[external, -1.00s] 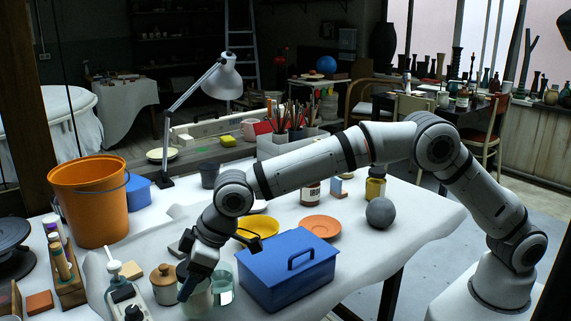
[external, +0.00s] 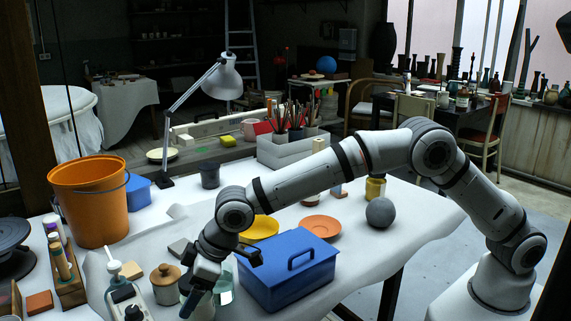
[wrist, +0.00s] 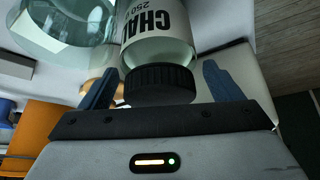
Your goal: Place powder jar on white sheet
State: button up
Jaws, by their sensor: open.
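A powder jar (wrist: 158,40) with a white label reading "CHAL…" and a black ribbed lid shows in the wrist view. Its lid lies between the two blue fingers of my gripper (wrist: 160,88), with a gap visible on each side. The gripper is open. In the external view my gripper (external: 195,300) points down at the front of the table, and the jar is mostly hidden by it. A white sheet (external: 400,225) drapes over the table. I cannot tell a separate sheet apart with certainty.
A blue toolbox (external: 287,275) stands close to the right of my gripper. A clear glass vessel (wrist: 65,25) is beside the jar. A wooden-lidded pot (external: 165,287) stands left. An orange bucket (external: 90,205), yellow bowl (external: 262,227) and orange saucer (external: 320,227) are farther off.

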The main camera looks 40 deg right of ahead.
jog(key=shift+r, duration=0.1)
jog(key=shift+r, duration=0.2)
jog(key=v, duration=1.2)
jog(key=w+d+r+m+h, duration=0.1)
jog(key=w+d+m+h, duration=0.2)
jog(key=d, duration=1.6)
jog(key=w+d+r+m, duration=0.1)
jog(key=w+d+m, duration=0.3)
jog(key=d, duration=1.4)
jog(key=s+d+f+m+h, duration=0.1)
jog(key=s+d+f+m, duration=0.1)
jog(key=s+d, duration=0.6)
jog(key=s+d+f+m+h, duration=0.1)
jog(key=s+d+f+m, duration=0.2)
jog(key=d, duration=1.3)
jog(key=s+f, duration=0.2)
jog(key=s, duration=0.3)
jog(key=shift+s+d+g+p, duration=0.3)
jog(key=shift+d+g, duration=0.05)
jog(key=shift+g, duration=0.05)
